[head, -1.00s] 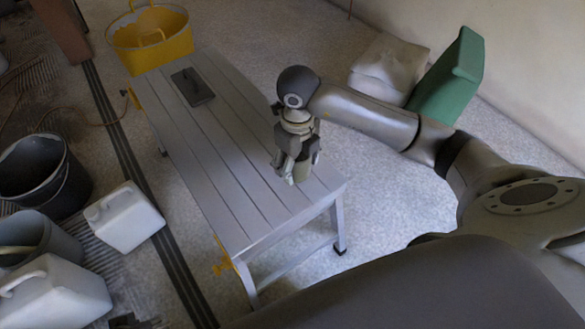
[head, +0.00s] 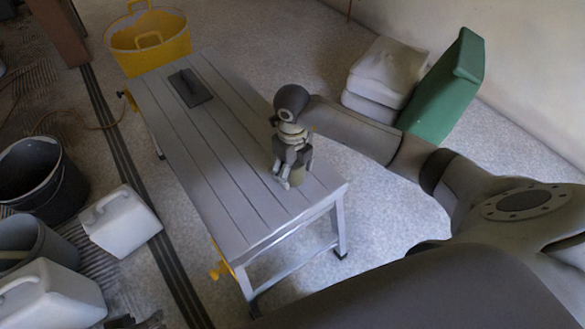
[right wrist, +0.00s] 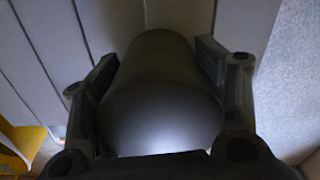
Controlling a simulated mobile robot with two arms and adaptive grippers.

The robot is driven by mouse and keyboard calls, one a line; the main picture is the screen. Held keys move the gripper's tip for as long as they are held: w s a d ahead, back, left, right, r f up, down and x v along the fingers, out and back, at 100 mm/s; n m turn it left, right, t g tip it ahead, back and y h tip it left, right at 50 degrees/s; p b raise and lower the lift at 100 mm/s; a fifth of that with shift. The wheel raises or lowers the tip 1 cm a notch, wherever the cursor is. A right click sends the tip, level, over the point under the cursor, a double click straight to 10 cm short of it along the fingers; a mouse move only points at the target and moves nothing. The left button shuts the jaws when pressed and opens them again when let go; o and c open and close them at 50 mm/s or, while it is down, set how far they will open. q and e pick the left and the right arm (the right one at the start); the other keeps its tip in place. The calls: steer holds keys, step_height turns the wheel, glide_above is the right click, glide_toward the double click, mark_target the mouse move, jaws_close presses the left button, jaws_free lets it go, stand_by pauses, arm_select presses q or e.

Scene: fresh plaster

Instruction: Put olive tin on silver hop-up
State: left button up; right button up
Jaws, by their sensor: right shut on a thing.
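The silver hop-up (head: 215,145) is a long grey slatted platform on legs, running across the middle of the head view. My right gripper (head: 291,178) is over its near right end, pointing down. It is shut on the olive tin (head: 297,172), which is mostly hidden behind the fingers in the head view. In the right wrist view the tin (right wrist: 160,95) looks dark and rounded, between the two fingers, with the slats behind it. The tin is at or just above the slats; I cannot tell whether it touches. My left gripper is not in view.
A black trowel (head: 190,88) lies on the far part of the hop-up. A yellow tub (head: 150,45) stands behind it. Black buckets (head: 42,180) and white jugs (head: 120,222) stand at left. A green case (head: 445,90) and pale sacks (head: 385,75) are at right.

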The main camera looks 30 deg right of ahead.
steer(key=o, duration=1.3)
